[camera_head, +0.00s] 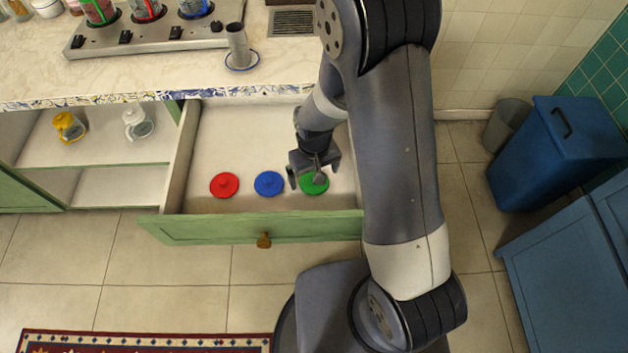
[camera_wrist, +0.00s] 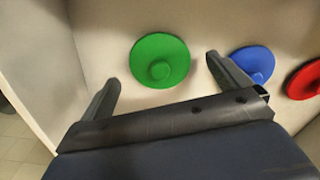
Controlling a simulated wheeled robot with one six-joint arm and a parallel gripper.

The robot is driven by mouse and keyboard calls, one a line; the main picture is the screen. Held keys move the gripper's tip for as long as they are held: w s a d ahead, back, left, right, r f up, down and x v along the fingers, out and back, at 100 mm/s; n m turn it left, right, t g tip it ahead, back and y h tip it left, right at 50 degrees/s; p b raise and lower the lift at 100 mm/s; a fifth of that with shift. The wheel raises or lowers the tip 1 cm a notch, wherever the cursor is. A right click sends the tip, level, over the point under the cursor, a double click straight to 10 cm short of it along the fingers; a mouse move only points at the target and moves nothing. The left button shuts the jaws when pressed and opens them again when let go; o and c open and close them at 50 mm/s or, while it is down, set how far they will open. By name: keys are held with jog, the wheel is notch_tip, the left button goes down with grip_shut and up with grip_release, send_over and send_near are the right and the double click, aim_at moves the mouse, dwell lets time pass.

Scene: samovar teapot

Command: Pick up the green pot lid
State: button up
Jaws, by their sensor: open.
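The green pot lid (camera_head: 314,187) lies in the open drawer (camera_head: 205,207), at the right end of a row of three lids. My gripper (camera_head: 313,178) is above it and hides part of it in the head view. In the wrist view the green lid (camera_wrist: 160,62) shows whole, with its round knob, ahead of and between the two fingers of my gripper (camera_wrist: 161,75). The fingers are apart with nothing between them, and the lid looks untouched. The blue lid (camera_head: 269,184) lies to its left in the head view, and the red lid (camera_head: 224,185) farther left.
The drawer's green front (camera_head: 300,228) and side walls enclose the lids. The counter (camera_head: 150,80) overhangs behind, with a metal cup on a saucer (camera_head: 241,62) near its edge. A shelf at left holds a yellow pot (camera_head: 68,126) and a clear pot (camera_head: 138,124). A blue bin (camera_head: 555,150) stands right.

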jog(key=shift+f, duration=1)
jog(key=shift+c, duration=0.5)
jog(key=c, duration=0.9)
jog(key=shift+r, duration=0.1)
jog(key=shift+c, duration=0.2)
